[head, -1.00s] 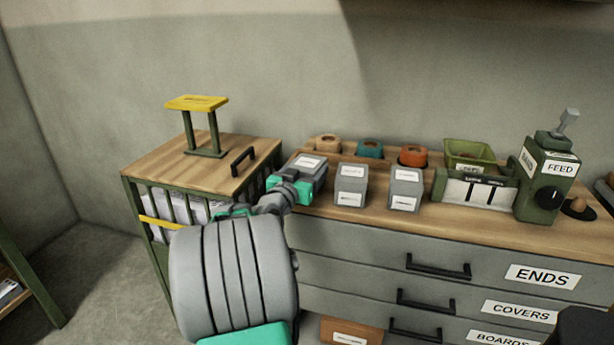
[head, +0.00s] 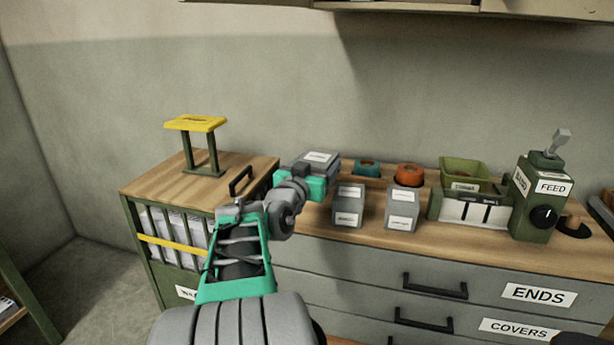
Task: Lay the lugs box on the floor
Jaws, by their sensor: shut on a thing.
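A grey box with a white label (head: 319,158) is in my gripper (head: 318,182), at the left end of the drawer unit's wooden top. My gripper is shut on this box and holds it up, overlapping the tape rolls' place in the picture. Its label is too small to read, so I cannot tell whether it is the lugs box. Two similar grey labelled boxes stand to the right on the worktop, a left one (head: 348,206) and a right one (head: 403,209). The floor (head: 95,290) shows at the lower left.
A green cabinet with wooden top (head: 150,183) stands left, carrying a yellow-topped stand (head: 196,124). Teal (head: 367,167) and orange rolls (head: 409,174), a green bin (head: 465,172) and a FEED device (head: 539,195) occupy the drawer unit (head: 385,265). Open floor lies left of the cabinet.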

